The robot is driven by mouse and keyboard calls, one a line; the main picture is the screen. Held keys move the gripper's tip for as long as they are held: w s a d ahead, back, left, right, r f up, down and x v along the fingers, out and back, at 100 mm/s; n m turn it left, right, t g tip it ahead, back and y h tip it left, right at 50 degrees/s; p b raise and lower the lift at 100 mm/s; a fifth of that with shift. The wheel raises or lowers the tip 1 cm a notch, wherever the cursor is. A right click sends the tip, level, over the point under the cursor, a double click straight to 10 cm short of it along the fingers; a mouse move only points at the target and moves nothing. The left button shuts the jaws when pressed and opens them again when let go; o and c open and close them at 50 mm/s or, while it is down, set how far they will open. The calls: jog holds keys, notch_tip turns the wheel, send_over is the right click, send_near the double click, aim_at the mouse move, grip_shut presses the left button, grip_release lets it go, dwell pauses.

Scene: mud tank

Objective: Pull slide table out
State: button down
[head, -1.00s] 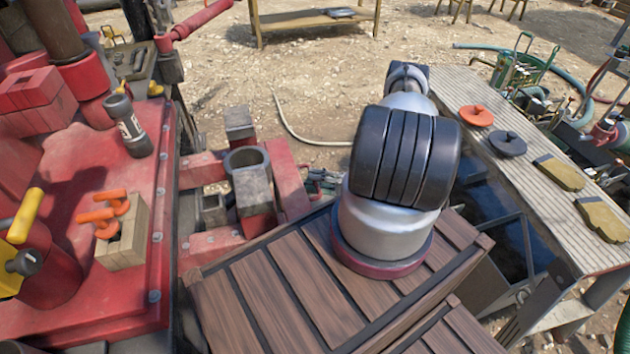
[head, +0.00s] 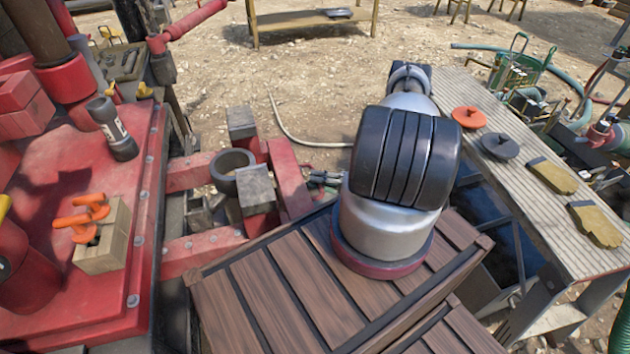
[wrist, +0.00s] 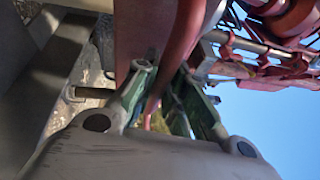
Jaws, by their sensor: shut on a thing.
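The slide table appears as a red frame (head: 290,182) with grey blocks, projecting from the big red machine (head: 125,195) towards my base. A grey ring (head: 222,180) stands between its blocks. My gripper (wrist: 165,88) shows in the wrist view, its fingers closed about a reddish part that looks like the slide table's handle or edge. The exact contact is partly hidden by the finger links. In the head view, the gripper is mostly hidden behind my arm and base; a small dark part shows beside the red frame's right bar.
A flashlight (head: 112,130) and a wooden block with orange clamps (head: 106,240) sit on the machine. At right, a bench (head: 520,220) holds an orange disc (head: 468,117), a dark disc (head: 500,146) and gloves (head: 596,223). A hose (head: 290,130) lies on open gravel ahead.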

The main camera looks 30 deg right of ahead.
jog(key=s+d, duration=0.2)
jog(key=d, duration=0.7)
jog(key=shift+s+d, duration=0.3)
jog(key=shift+s, duration=0.05)
jog(key=c, duration=1.5)
grip_release()
jog(key=shift+a, duration=0.1)
jog(key=shift+o, duration=0.2)
jog(key=v, duration=1.2)
jog(key=shift+f, duration=0.1)
